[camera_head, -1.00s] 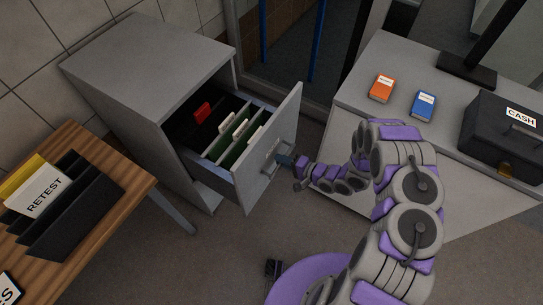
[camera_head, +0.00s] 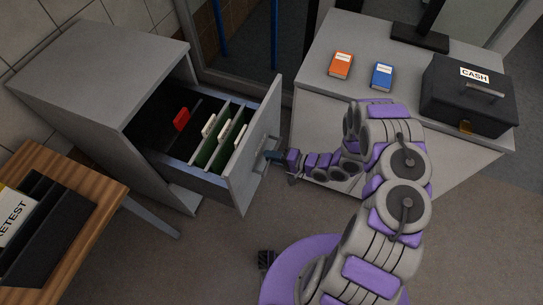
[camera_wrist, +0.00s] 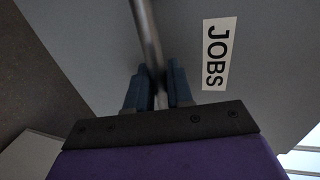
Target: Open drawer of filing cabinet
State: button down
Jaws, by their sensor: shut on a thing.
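The grey filing cabinet (camera_head: 95,75) stands at the left in the head view. Its top drawer (camera_head: 243,165) is pulled well out and shows green hanging files with white tabs (camera_head: 222,135) and a red item (camera_head: 181,119) inside. My gripper (camera_head: 272,156) is at the drawer front. In the wrist view my gripper (camera_wrist: 160,88) has its two dark blue fingers on either side of the metal bar handle (camera_wrist: 147,35), shut on it. A label reading JOBS (camera_wrist: 217,53) is on the drawer front beside the handle.
A wooden table (camera_head: 85,215) with a black file holder (camera_head: 45,230) is at the lower left. A grey counter (camera_head: 315,85) at the right holds an orange box (camera_head: 341,65), a blue box (camera_head: 382,76) and a black cash box (camera_head: 470,97). Floor is clear between cabinet and counter.

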jog(key=shift+s+f, duration=0.15)
jog(key=c, duration=1.2)
grip_release()
jog(key=shift+o, duration=0.2)
jog(key=p+v, duration=0.2)
jog(key=v, duration=1.5)
jog(key=shift+d, duration=0.25)
